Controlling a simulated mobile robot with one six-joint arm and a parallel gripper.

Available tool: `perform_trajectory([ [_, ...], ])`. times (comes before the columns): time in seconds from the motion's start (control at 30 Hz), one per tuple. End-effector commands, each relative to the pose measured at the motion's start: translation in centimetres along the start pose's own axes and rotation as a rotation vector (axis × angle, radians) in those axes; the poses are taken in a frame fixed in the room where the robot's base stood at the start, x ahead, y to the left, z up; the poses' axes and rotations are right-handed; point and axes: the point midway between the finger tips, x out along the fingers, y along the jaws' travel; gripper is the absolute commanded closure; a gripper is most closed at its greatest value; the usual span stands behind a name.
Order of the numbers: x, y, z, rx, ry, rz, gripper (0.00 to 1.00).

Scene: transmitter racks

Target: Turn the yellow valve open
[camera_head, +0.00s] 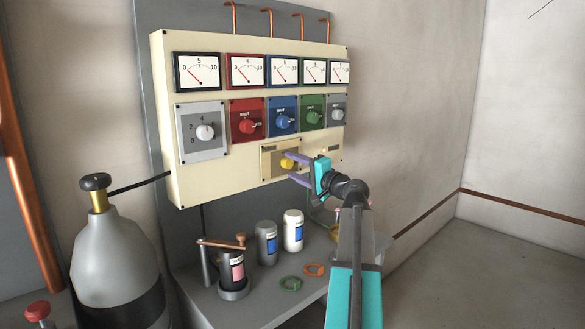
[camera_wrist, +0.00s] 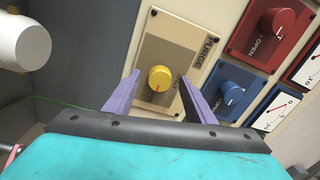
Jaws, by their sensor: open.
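The yellow valve (camera_head: 287,163) is a round knob on a tan plate (camera_head: 268,160) low on the cream panel. In the wrist view the yellow valve (camera_wrist: 160,79) has a small red mark on its lower edge, and its plate reads "PURGE"; a second label beside it is partly hidden by a finger. My gripper (camera_head: 292,167) is open in front of the valve, its purple fingers pointing at it. In the wrist view my gripper (camera_wrist: 158,88) has one finger on each side of the valve, with gaps showing; I cannot tell how far the tips are from the plate.
Red (camera_head: 249,124), blue (camera_head: 284,121) and green (camera_head: 314,118) knobs sit above, under several dials. Below stand canisters (camera_head: 267,243) and loose rings (camera_head: 291,283) on a grey shelf (camera_head: 210,305). A grey gas bottle (camera_head: 115,255) stands at the left. The floor at right is clear.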

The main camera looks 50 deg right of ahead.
Motion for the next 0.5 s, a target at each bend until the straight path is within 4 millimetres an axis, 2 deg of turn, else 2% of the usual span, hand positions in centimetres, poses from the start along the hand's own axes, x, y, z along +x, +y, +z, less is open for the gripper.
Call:
perform_trajectory([
  [0.5,-7.8,0.1,0.1,0.000,0.003,0.000,0.50],
])
